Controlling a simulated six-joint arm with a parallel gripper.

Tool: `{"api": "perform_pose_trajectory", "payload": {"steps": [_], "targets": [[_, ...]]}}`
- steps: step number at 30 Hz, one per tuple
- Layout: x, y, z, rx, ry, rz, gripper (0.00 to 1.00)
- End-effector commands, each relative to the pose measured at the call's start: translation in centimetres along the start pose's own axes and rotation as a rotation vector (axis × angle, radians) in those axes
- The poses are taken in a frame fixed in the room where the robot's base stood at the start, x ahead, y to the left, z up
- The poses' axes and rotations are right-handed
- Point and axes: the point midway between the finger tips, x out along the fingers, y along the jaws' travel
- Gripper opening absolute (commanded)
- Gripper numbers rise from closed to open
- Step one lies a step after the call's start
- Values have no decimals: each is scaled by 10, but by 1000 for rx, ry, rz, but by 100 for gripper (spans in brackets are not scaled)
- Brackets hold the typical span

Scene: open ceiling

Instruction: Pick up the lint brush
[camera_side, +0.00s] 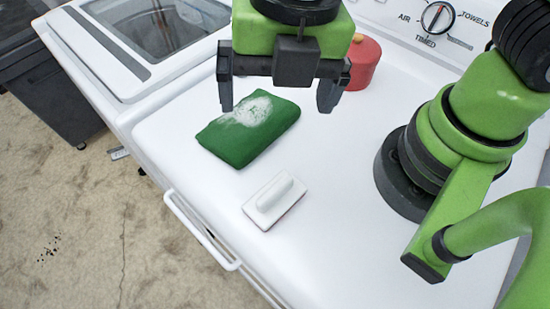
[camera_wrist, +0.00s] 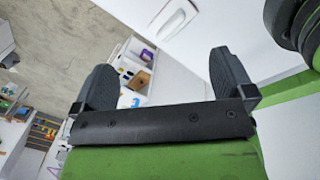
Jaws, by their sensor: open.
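The lint brush (camera_side: 274,200) is a small white block with a raised rounded handle. It lies flat, handle up, on the white dryer top (camera_side: 335,240) near its front edge. A white object with a dark red edge, likely the same brush, shows at the top of the wrist view (camera_wrist: 172,18). My gripper (camera_side: 276,102) is open and empty, above and behind the brush, over a folded green cloth (camera_side: 235,145). Its two dark fingers are apart in the wrist view (camera_wrist: 160,75). Nothing is between them.
The green cloth carries a patch of white lint (camera_side: 252,110). A red round container (camera_side: 362,62) stands behind my gripper. A washer with a glass lid (camera_side: 155,30) is at the left, with a dark bin (camera_side: 60,85) beyond.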

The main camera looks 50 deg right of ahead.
Motion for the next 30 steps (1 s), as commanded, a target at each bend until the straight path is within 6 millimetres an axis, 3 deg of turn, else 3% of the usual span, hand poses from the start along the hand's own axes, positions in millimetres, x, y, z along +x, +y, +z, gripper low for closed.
{"api": "perform_pose_trajectory", "payload": {"steps": [3, 6, 9, 30], "targets": [[33, 1, -24, -381, 14, -76, 100], [48, 0, -36, -583, 25, -107, 100], [58, -1, -41, -678, 33, -123, 100], [138, -10, -37, -691, 35, -127, 100]]}}
